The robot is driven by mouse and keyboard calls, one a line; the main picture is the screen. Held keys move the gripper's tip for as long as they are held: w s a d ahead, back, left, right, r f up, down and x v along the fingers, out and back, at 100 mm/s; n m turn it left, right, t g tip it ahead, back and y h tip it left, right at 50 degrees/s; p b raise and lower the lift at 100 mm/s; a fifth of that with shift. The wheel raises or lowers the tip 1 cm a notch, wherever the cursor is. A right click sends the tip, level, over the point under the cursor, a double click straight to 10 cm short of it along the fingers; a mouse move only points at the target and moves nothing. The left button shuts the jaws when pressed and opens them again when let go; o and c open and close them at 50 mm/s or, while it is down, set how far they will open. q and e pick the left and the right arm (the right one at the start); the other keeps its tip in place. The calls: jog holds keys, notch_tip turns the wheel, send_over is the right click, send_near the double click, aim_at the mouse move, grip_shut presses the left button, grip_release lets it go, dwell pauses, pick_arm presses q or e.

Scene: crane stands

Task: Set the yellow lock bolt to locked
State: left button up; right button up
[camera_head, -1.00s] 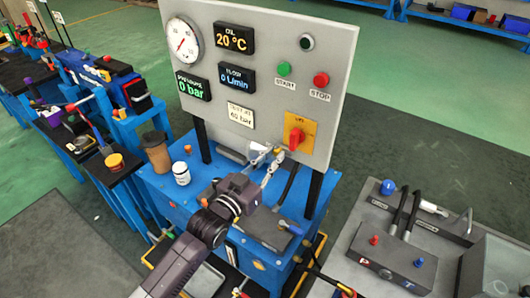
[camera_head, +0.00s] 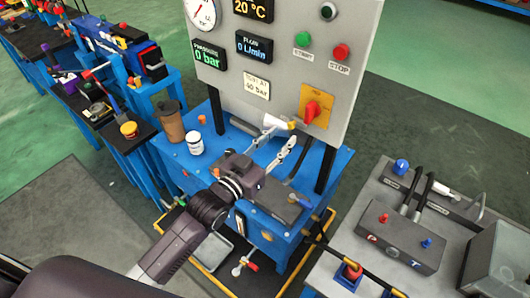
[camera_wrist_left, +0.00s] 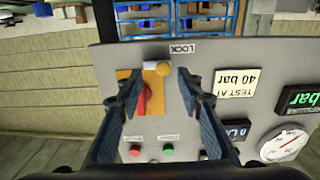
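The yellow lock bolt (camera_head: 291,125) shows as a small yellow tip low on the grey panel, left of the red valve handle (camera_head: 312,110). In the left wrist view its round yellow knob (camera_wrist_left: 163,65) sits beside a pale piece at the edge of the yellow plate, near the LOCK label (camera_wrist_left: 182,48). That view is upside down. My left gripper (camera_head: 277,146) is just below the bolt in the head view. In the wrist view its fingers (camera_wrist_left: 158,90) are spread, with the knob beyond the gap and nothing between them. My right gripper is not in view.
The grey panel (camera_head: 275,80) carries gauges, displays and buttons. A grey hose block (camera_head: 400,235) is on the right stand.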

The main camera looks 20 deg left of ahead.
pick_arm(q)
jog(key=v, duration=0.8)
jog(key=a+f+n+g+y, duration=0.1)
jog(key=a+f+y, duration=0.1)
jog(key=f, duration=0.7)
jog(key=a+f+g+y, duration=0.1)
jog(key=a+f+g, duration=0.15)
jog(key=f, duration=0.75)
jog(key=s+a+f+g+y, duration=0.1)
jog(key=s+f, duration=0.2)
jog(key=f, duration=0.4)
jog(key=s+a+f+n+g+y, duration=0.1)
jog(key=s+a+f+g, duration=0.1)
jog(key=s+f, duration=0.35)
jog(key=s+a+f+g, duration=0.1)
jog(key=s+f, duration=0.1)
jog(key=f, duration=0.6)
jog(key=s+f+g, duration=0.2)
jog(key=s+f, duration=0.4)
jog(key=s, duration=0.4)
jog(key=s+f+g+y, duration=0.1)
jog(key=s+f+g, duration=0.2)
jog(key=s+f, duration=0.4)
jog(key=s+a+f+g, duration=0.1)
jog(key=s+f+g, duration=0.2)
jog(key=s, duration=1.2)
notch_tip(320, 180, down, 4)
jog(key=shift+r+y, duration=0.2)
jog(key=shift+y, duration=0.2)
